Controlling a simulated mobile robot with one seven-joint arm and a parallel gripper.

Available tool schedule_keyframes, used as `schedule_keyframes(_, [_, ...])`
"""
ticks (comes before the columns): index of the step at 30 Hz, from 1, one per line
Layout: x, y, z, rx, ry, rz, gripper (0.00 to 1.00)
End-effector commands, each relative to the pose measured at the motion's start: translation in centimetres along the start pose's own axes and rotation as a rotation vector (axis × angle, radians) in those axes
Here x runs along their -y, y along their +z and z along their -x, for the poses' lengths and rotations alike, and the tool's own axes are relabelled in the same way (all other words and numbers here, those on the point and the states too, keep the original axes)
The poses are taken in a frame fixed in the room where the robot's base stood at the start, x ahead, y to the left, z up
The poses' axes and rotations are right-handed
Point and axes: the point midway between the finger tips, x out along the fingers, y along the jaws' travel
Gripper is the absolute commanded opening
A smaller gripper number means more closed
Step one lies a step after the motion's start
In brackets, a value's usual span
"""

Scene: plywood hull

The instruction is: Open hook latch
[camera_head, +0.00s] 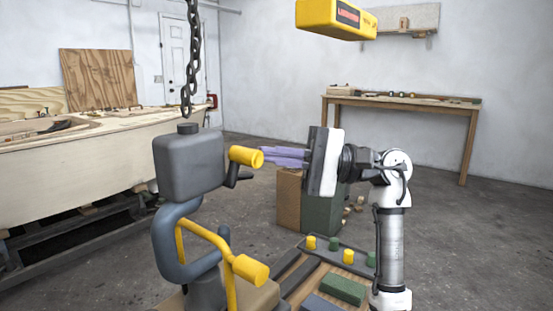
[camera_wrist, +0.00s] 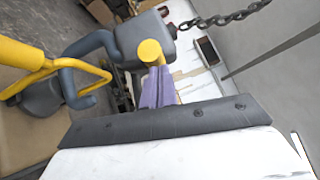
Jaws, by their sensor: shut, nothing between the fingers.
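A large grey hook block (camera_head: 188,163) with a blue-grey hook (camera_head: 168,245) below hangs from a dark chain (camera_head: 192,60). A yellow latch bar (camera_head: 205,235) with a thick yellow end (camera_head: 250,270) runs across the hook's opening. A yellow knob (camera_head: 246,157) sticks out of the block's right side, with a short dark lever below it. My gripper (camera_head: 267,157) has its purple fingers shut and empty, tips at the knob; I cannot tell whether they touch. In the wrist view the fingers (camera_wrist: 158,88) point at the knob (camera_wrist: 150,50), with the latch bar (camera_wrist: 65,66) to the left.
A yellow box (camera_head: 335,18) hangs above my arm. A pale plywood hull (camera_head: 80,155) stands at left. A workbench (camera_head: 400,99) stands at the back wall. Brown and green boxes (camera_head: 322,212) and a board with coloured knobs (camera_head: 340,256) are below the gripper.

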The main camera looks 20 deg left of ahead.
Motion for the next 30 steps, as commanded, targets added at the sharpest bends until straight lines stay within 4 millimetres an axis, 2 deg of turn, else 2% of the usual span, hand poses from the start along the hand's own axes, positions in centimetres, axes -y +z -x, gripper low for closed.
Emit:
schedule_keyframes(13, [0.0,0.0,-0.1,0.001,0.000,0.000,0.00])
schedule_keyframes(17, [0.1,0.0,0.6,-0.001,-0.001,0.000,0.00])
schedule_keyframes(20, [0.1,-0.1,2.0,-0.003,-0.002,-0.001,0.00])
schedule_keyframes(30, [0.2,0.0,9.7,-0.003,-0.003,-0.002,0.00])
